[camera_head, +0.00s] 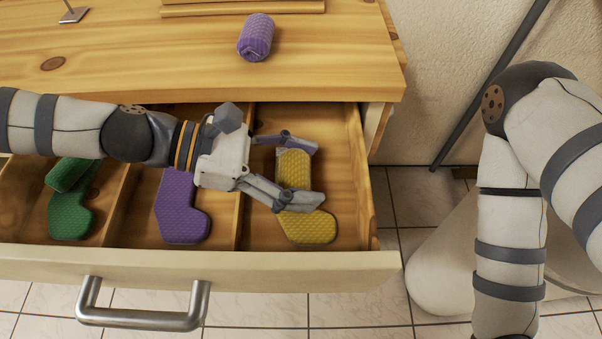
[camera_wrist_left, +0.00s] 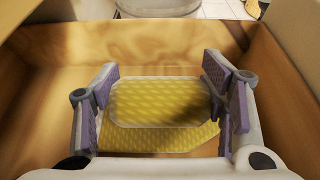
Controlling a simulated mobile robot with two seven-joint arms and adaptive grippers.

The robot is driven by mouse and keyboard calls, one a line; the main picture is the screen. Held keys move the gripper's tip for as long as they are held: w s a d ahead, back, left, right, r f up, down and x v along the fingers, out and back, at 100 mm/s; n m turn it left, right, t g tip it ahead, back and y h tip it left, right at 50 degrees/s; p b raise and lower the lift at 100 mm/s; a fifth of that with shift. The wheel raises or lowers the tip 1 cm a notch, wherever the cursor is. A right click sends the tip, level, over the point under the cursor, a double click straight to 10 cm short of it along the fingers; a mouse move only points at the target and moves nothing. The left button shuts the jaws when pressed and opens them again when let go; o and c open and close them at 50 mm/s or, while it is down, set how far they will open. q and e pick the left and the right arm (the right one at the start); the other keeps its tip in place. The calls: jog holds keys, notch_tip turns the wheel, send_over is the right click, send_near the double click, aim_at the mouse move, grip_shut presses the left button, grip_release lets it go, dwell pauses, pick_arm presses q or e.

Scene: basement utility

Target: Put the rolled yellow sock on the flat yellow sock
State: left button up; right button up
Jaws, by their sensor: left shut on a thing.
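The rolled yellow sock (camera_head: 293,168) is between the fingers of my left gripper (camera_head: 310,175), which is shut on it in the right compartment of the open drawer. The flat yellow sock (camera_head: 310,229) lies on that compartment's floor, its toe end showing below the near finger. In the left wrist view, the rolled yellow sock (camera_wrist_left: 160,98) overlaps the flat yellow sock (camera_wrist_left: 172,137), whose edge shows below it and to the right. I cannot tell whether the two socks touch. My right arm shows at the right, with its gripper out of view.
A rolled purple sock (camera_head: 257,37) lies on the wooden top (camera_head: 150,62). A flat purple sock (camera_head: 182,212) is in the middle compartment. A rolled green sock (camera_head: 72,173) lies on a flat green sock (camera_head: 70,218) at left. Wooden dividers (camera_head: 241,225) separate the compartments.

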pick_arm(q)
notch_tip(320, 180, down, 2)
jog(key=shift+f, duration=0.25)
pick_arm(e)
jog(key=shift+s+f, duration=0.3)
pick_arm(q)
jog(key=shift+f, duration=0.1)
jog(key=o, duration=0.9)
jog(key=shift+o, duration=0.2)
pick_arm(e)
jog(key=shift+f, duration=0.1)
